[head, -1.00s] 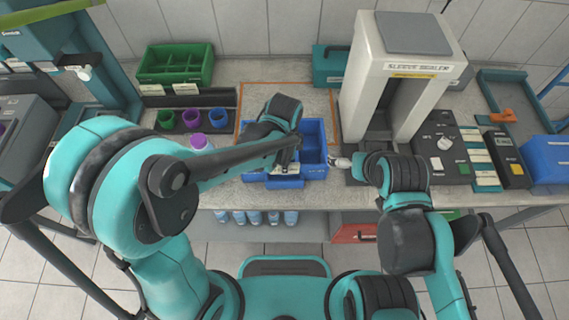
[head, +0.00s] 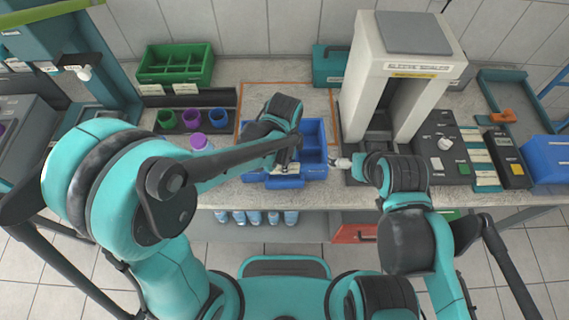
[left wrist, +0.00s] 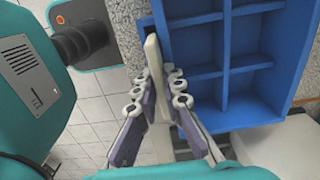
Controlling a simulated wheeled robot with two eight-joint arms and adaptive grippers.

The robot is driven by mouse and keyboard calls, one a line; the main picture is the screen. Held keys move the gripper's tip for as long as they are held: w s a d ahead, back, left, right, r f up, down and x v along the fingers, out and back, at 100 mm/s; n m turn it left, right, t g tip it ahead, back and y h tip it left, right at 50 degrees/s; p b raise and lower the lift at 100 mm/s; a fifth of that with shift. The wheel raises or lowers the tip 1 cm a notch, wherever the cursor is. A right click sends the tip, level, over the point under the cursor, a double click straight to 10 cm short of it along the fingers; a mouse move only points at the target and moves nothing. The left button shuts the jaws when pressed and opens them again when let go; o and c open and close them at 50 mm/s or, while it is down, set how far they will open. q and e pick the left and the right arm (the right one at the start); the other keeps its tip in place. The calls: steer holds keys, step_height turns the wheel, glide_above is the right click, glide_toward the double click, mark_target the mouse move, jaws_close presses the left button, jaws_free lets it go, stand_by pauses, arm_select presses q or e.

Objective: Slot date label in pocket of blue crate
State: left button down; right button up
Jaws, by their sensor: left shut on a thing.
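The blue crate (head: 315,152) stands on the bench at the middle, its compartments open upward. In the left wrist view the crate (left wrist: 226,62) fills the right side. My left gripper (head: 287,168) is over the crate's front-left part, and its arm hides much of the crate. In the left wrist view the left gripper (left wrist: 156,92) is shut on the white date label (left wrist: 153,58), which stands on edge beside the crate's blue outer wall. I cannot tell whether the label's far end is inside the pocket. My right gripper (head: 343,163) is right of the crate, too small to read.
The sleeve sealer (head: 418,62) stands right of the crate. A green divided crate (head: 176,65) and several coloured cups (head: 192,119) are at the left. A purple-capped bottle (head: 199,142) is near the left arm. Bottles (head: 255,217) stand below the bench.

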arm_select(q)
steer(key=c, duration=1.6)
jaws_free()
steer(key=shift+o, duration=0.2)
steer(key=shift+r, duration=0.1)
step_height(320, 180, up, 12)
steer(key=s+a+f+n+t+b, duration=0.2)
steer(key=a+n+t+b, duration=0.1)
steer(key=a+n, duration=0.5)
steer(key=s+a+f+n+t+b, duration=0.3)
steer(key=a+n+t, duration=0.1)
steer(key=a+n, duration=0.5)
steer(key=shift+s+a+n, duration=0.2)
steer(key=shift+a+n, duration=0.1)
steer(key=shift+a, duration=0.1)
